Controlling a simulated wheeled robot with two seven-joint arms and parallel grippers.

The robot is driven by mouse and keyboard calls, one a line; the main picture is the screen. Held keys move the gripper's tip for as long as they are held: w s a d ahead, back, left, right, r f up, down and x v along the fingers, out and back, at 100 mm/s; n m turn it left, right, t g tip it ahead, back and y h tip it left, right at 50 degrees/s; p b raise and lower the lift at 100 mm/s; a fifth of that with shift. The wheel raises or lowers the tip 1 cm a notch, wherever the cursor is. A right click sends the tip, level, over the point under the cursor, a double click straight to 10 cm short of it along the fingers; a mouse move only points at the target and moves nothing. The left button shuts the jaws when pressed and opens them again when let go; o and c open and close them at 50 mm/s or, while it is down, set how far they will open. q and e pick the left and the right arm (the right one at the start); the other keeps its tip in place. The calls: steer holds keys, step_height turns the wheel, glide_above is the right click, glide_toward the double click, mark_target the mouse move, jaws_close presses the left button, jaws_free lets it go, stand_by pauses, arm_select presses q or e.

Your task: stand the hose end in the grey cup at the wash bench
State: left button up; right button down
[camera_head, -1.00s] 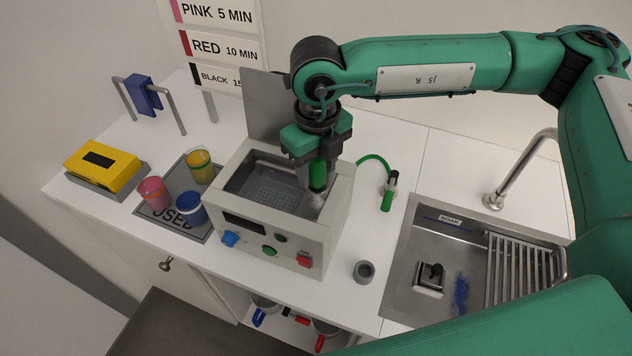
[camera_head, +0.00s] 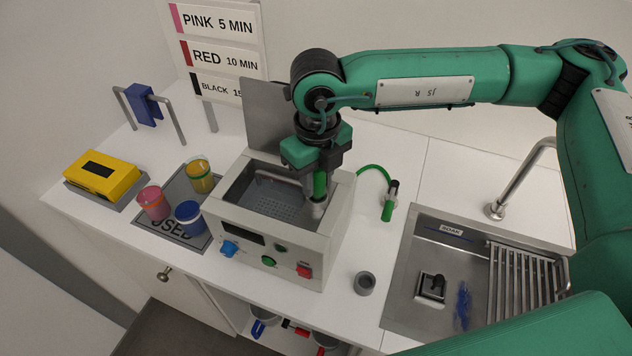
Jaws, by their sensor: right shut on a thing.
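My right gripper (camera_head: 317,172) points down over the right side of the open grey-white bath unit (camera_head: 268,235). It is shut on an upright green piece (camera_head: 320,186), which looks like the hose end. A grey part (camera_head: 316,208) shows directly below it at the bath's right rim; whether the two touch is hard to tell. The green hose (camera_head: 375,173) arches from behind the unit to a black and silver fitting with a green lower part (camera_head: 387,212). Its link to the held piece is hidden. The small grey cup (camera_head: 365,284) stands on the bench, right of the unit. My left gripper is out of view.
A steel sink (camera_head: 409,285) with a rack (camera_head: 522,280) and tap (camera_head: 522,180) lies to the right. Left of the unit, pink, blue and yellow jars stand on a grey mat (camera_head: 172,227), near a yellow box (camera_head: 102,176). The bench around the grey cup is clear.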

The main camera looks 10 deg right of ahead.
steer(key=shift+r, duration=0.9)
stand_by(0.3)
steer(key=shift+r+p, duration=0.55)
steer(key=shift+r, duration=1.85)
